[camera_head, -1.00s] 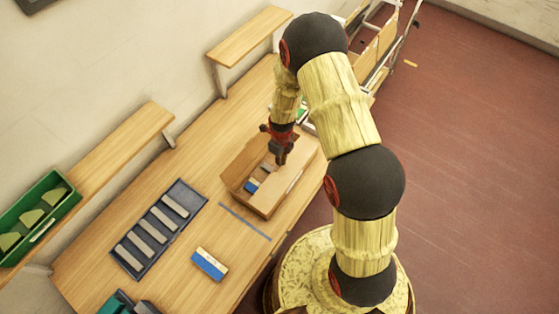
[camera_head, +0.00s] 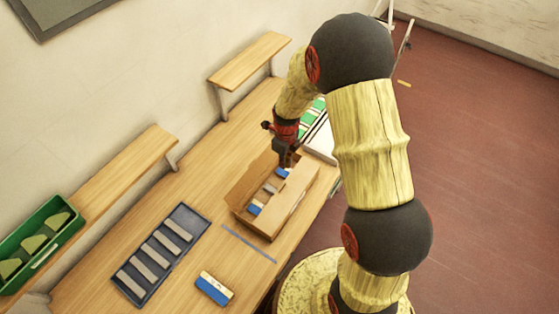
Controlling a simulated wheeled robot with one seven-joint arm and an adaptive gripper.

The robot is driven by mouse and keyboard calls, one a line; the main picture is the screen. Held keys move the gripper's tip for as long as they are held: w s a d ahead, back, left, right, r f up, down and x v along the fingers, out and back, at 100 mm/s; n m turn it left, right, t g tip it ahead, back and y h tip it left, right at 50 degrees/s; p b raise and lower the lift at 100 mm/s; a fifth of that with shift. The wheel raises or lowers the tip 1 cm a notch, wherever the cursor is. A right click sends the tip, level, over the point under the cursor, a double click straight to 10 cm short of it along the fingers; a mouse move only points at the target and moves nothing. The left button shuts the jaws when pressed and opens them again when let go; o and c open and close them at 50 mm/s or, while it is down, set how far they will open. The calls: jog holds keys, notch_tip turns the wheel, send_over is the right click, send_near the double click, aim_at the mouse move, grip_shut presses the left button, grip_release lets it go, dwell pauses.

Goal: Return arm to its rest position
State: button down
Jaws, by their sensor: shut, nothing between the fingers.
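My gripper (camera_head: 286,160) hangs pointing down over the far end of the cardboard box (camera_head: 272,222), above the things inside it. It is shut and holds nothing. My arm is bent high on the right of the view, with its elbow raised. The open box stands on the wooden bench and holds several small blocks, some of them blue and white (camera_head: 255,208). The gripper partly hides the far inside of the box.
A dark tray (camera_head: 131,294) with several grey bars lies left of the box. A blue and white block (camera_head: 214,289) lies on the bench in front. A green bin (camera_head: 62,237) and wooden shelves (camera_head: 250,60) stand along the wall. White and green items lie behind the box.

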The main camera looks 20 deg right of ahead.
jog(key=shift+a+r, duration=0.15)
jog(key=s+a+r+n+t+b, duration=0.1)
jog(key=s+r+n+t+b, duration=0.1)
jog(key=s+n+b, duration=0.9)
jog(key=s+a+r+n+t+b, duration=0.1)
jog(key=s+r+n+t+b, duration=0.2)
jog(key=s+n+b, duration=0.9)
notch_tip(320, 180, up, 2)
jog(key=n+b, duration=0.3)
jog(key=n, duration=0.2)
jog(key=shift+a+r+n+b, duration=0.25)
jog(key=shift+a+n+b, duration=0.1)
jog(key=shift+a+n, duration=0.05)
